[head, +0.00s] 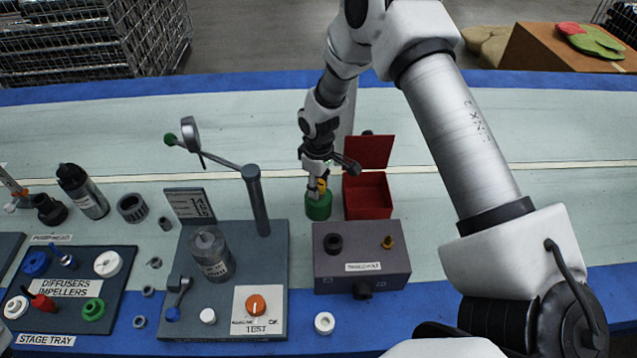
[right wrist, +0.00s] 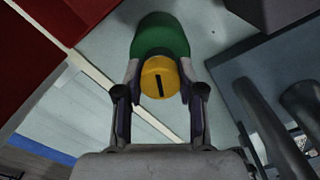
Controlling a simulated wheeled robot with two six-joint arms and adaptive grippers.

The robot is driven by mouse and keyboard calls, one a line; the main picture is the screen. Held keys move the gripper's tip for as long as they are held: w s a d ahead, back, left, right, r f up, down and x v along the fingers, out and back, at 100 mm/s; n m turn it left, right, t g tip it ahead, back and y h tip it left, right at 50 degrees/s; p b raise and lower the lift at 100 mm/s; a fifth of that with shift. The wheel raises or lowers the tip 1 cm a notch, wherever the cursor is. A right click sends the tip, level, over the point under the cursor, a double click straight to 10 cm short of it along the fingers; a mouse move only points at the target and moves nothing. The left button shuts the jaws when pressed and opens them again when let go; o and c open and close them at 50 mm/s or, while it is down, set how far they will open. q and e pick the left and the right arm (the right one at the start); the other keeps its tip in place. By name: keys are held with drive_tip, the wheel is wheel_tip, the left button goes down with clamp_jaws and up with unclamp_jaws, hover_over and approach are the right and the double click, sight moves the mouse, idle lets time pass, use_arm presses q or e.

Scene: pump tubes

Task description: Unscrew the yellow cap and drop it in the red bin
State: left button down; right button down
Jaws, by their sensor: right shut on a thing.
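The yellow cap (head: 322,185) shows just above the green container (head: 319,207) in the head view. In the right wrist view the yellow cap (right wrist: 159,78) has a dark slot mark and lies in line with the green container (right wrist: 160,36). My right gripper (head: 317,188) comes down from above, with its fingers shut on the cap's two sides; the fingers (right wrist: 159,80) also show in the wrist view. The fingers hide part of the cap in the head view. I cannot tell whether cap and container still touch. The red bin (head: 367,197) stands just right of the container. My left gripper is not in view.
A grey box (head: 361,262) with a black and a brass fitting stands in front of the bin. Left are a grey test stand (head: 183,266) with an upright post (head: 257,205) and a stage tray (head: 122,262). The table behind the bin is mostly clear.

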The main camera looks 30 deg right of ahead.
drive_tip(key=shift+n, duration=1.7)
drive_tip(key=c, duration=1)
unclamp_jaws()
drive_tip(key=shift+o, duration=0.2)
drive_tip(key=shift+p, duration=0.3)
